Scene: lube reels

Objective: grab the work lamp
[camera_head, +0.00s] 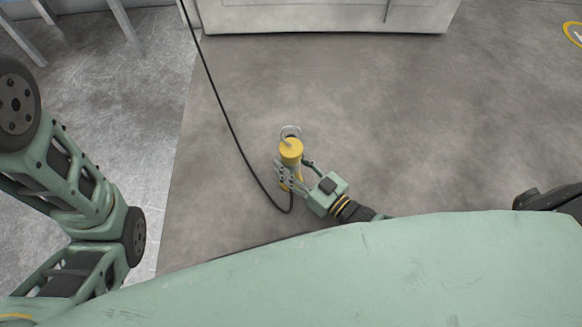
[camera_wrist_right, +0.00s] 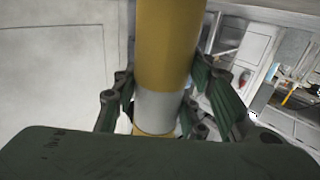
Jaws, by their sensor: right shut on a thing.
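The work lamp (camera_head: 291,151) is a yellow cylinder with a light hook at its top, in the middle of the head view. A black cord runs from its lower end. My right gripper (camera_head: 292,172) has its fingers on both sides of the lamp and is shut on it. In the right wrist view the lamp's yellow body (camera_wrist_right: 168,45) with a pale band stands between the fingers of the gripper (camera_wrist_right: 165,105). The lamp's lower end is partly hidden by the gripper. My left arm shows at the left of the head view, but its gripper is out of view.
The black cord (camera_head: 225,112) hangs from the top of the head view and curves to the lamp. A pale cabinet (camera_head: 320,17) stands at the back. Grey metal legs (camera_head: 123,20) stand at the upper left. The floor (camera_head: 450,130) right of the lamp is clear.

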